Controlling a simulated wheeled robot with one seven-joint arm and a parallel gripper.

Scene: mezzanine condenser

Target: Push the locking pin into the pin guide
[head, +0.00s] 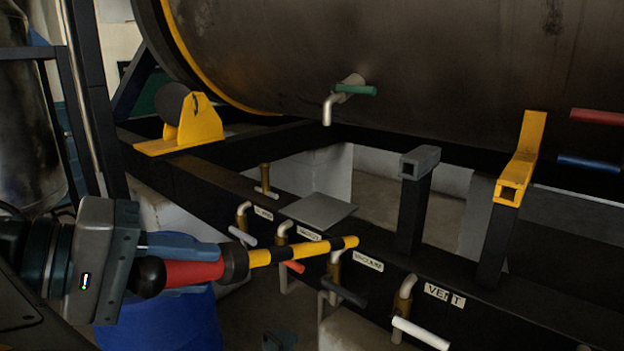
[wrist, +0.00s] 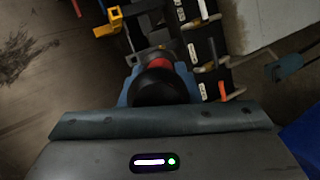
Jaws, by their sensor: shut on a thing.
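The locking pin has a black ball knob, a red handle (head: 195,272), a dark collar and a yellow-and-black striped rod (head: 305,252). My gripper (head: 205,271), with blue fingers, is shut on its handle, and the rod points right, nearly level. In the wrist view the black knob (wrist: 160,82) hides most of the pin. Two square-mouthed sockets stand on posts to the right of the rod tip: a grey one (head: 419,161) and a yellow one (head: 512,188). I cannot tell for certain which is the pin guide. The tip is apart from both.
A dark rail (head: 460,275) carries several labelled valves with coloured handles, close to the rod. A large dark tank (head: 430,65) fills the back. A yellow bracket (head: 200,122) stands at left, and a blue drum (head: 165,322) below my gripper.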

